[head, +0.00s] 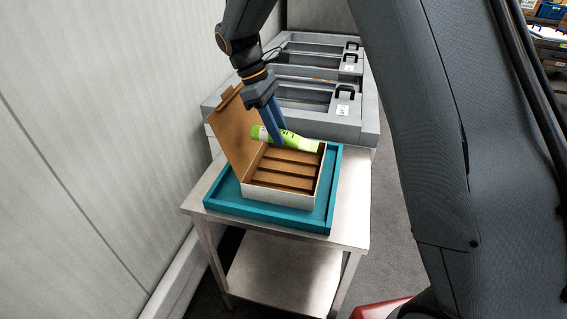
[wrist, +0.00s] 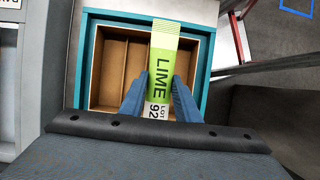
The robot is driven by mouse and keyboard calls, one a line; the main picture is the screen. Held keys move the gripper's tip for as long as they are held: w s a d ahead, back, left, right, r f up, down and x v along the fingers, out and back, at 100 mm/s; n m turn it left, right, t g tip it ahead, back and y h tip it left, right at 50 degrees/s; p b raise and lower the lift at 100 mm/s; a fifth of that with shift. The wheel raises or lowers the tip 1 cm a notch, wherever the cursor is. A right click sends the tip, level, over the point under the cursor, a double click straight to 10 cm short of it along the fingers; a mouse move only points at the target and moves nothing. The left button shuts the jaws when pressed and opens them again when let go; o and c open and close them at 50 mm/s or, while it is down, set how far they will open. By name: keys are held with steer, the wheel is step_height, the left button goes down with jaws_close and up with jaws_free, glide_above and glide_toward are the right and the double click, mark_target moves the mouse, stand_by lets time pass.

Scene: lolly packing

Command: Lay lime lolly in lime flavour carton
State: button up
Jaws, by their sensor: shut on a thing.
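The lime lolly (head: 297,140) is a bright green wrapped bar, and it reads LIME and LOT 92 in the wrist view (wrist: 162,68). My gripper (head: 279,142) is shut on it, with a blue finger on each side of it in the wrist view (wrist: 160,98). The lolly is held over the open carton (head: 282,197), toward its far side. The carton has white outer walls and a brown inside with dividers; it also shows in the wrist view (wrist: 110,68). Its brown lid stands open at the left. The slots I can see look empty; the lolly hides part of the inside.
The carton stands in a teal tray (head: 222,203) on a metal table (head: 352,190). Grey freezer-like bins (head: 365,115) with black handles stand behind it. A pale panelled wall (head: 90,130) runs along the left.

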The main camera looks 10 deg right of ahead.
step_height(320, 180, down, 9)
steer(key=shift+f+p, duration=0.15)
steer(key=shift+p, duration=1.1)
steer(key=shift+f, duration=0.2)
steer(key=shift+f, duration=0.6)
steer(key=o, duration=1.2)
steer(key=shift+c, duration=0.2)
